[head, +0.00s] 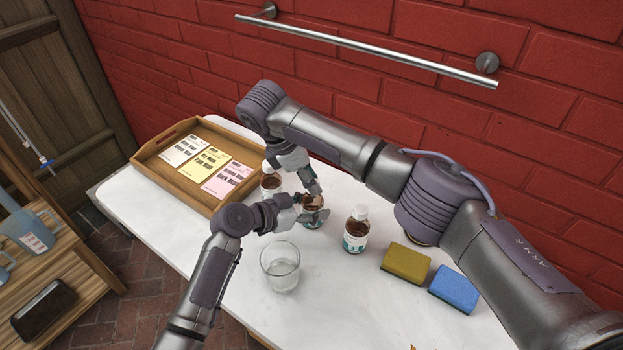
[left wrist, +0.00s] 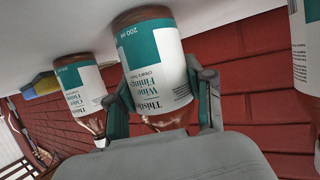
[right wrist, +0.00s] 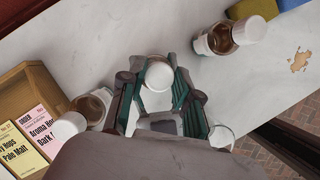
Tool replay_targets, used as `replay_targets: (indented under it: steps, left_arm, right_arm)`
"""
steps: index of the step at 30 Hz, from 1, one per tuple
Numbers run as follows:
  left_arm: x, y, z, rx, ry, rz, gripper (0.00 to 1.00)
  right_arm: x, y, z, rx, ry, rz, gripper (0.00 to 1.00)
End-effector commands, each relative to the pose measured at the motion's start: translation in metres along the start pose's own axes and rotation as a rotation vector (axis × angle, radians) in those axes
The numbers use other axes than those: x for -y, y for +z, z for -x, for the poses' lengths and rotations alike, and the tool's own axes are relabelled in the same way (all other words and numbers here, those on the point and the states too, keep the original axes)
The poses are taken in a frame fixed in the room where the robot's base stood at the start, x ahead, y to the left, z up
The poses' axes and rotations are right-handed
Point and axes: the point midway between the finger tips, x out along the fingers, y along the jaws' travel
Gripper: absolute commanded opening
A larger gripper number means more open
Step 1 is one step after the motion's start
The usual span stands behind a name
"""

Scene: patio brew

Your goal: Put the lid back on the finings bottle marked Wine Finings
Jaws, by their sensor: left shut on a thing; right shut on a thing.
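The bottle marked Wine Finings (left wrist: 157,75) is brown with a white and teal label. My left gripper (left wrist: 165,110) is shut around its sides, and its base appears to rest on the table. In the head view the bottle (head: 312,222) is partly covered by my left gripper (head: 300,215). My right gripper (head: 315,188) is just above this bottle, pointing down. In the right wrist view a white round lid (right wrist: 158,73) sits between the fingers of my right gripper (right wrist: 155,85), which is shut on it. Whether the lid touches the bottle's neck is hidden.
A Cider Finings bottle (left wrist: 80,85) and another capped bottle stand on either side; in the head view they are the right bottle (head: 356,230) and left bottle (head: 271,180). A glass (head: 280,268), two sponges (head: 405,264) and a wooden tray (head: 150,155) share the white table (head: 345,300).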

Motion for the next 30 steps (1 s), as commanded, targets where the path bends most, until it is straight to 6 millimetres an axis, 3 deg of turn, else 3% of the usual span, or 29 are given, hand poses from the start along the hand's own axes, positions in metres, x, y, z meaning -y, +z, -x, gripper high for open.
replay_targets:
  steps: [3, 9, 21, 22, 26, 30]
  left_arm:
    - [-0.0012, 0.001, -0.0005, 0.002, 0.003, 0.0, 0.0]
    - [-0.0016, 0.0014, -0.0006, 0.003, 0.004, 0.0, 0.0]
    - [-0.0014, 0.0016, -0.0007, 0.004, 0.003, 0.001, 0.0]
    - [-0.0014, 0.0017, -0.0007, 0.004, 0.003, 0.001, 0.0]
    - [-0.0014, 0.0017, -0.0006, 0.004, 0.003, 0.001, 0.0]
    - [-0.0012, 0.0016, -0.0006, 0.003, 0.003, 0.001, 0.0]
  right_arm:
    - [-0.0017, -0.0008, 0.0017, -0.003, -0.1, -0.235, 0.22]
    - [-0.0028, 0.0005, 0.0009, -0.001, -0.197, -0.473, 0.22]
    - [-0.0021, 0.0007, 0.0001, 0.003, -0.22, -0.526, 0.22]
    - [-0.0021, 0.0007, 0.0001, 0.002, -0.219, -0.525, 0.36]
    - [-0.0021, 0.0006, -0.0001, 0.002, -0.22, -0.524, 0.57]
    - [-0.002, 0.0006, -0.0005, 0.002, -0.22, -0.524, 0.57]
